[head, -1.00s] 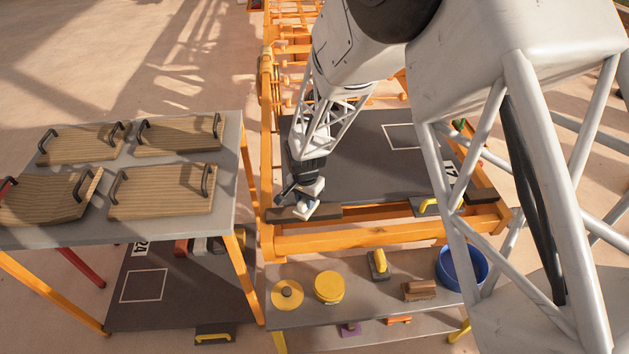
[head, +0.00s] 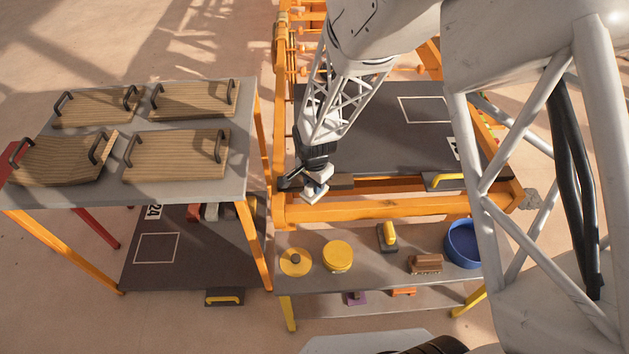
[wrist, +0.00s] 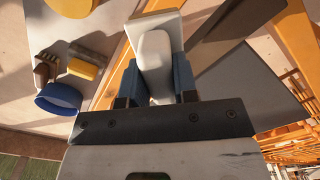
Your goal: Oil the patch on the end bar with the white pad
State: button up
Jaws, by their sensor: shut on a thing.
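My gripper (head: 316,176) is shut on the white pad (head: 316,194). In the wrist view the pad's rounded white handle (wrist: 154,62) sits between the blue fingers, with its flat white plate beyond. The end bar (head: 390,208) is the orange bar at the near end of the frame. No distinct oil patch can be made out.
The low bench in front holds a yellow disc (head: 295,263), a yellow round tin (head: 338,256), a yellow-handled tool (head: 388,237), a brown brush (head: 425,263) and a blue bowl (head: 463,244). A grey table (head: 190,188) with handled wooden boards stands left.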

notch_tip(320, 180, down, 6)
jog(key=shift+f, duration=0.25)
jog(key=shift+d+f, duration=0.25)
jog(key=shift+d, duration=0.8)
jog(key=shift+c, duration=0.3)
jog(key=shift+d, duration=4.35)
jog(key=shift+a+f, duration=0.15)
jog(key=shift+a, duration=5.25)
jog(key=shift+r, duration=4.2)
jog(key=shift+f, duration=0.2)
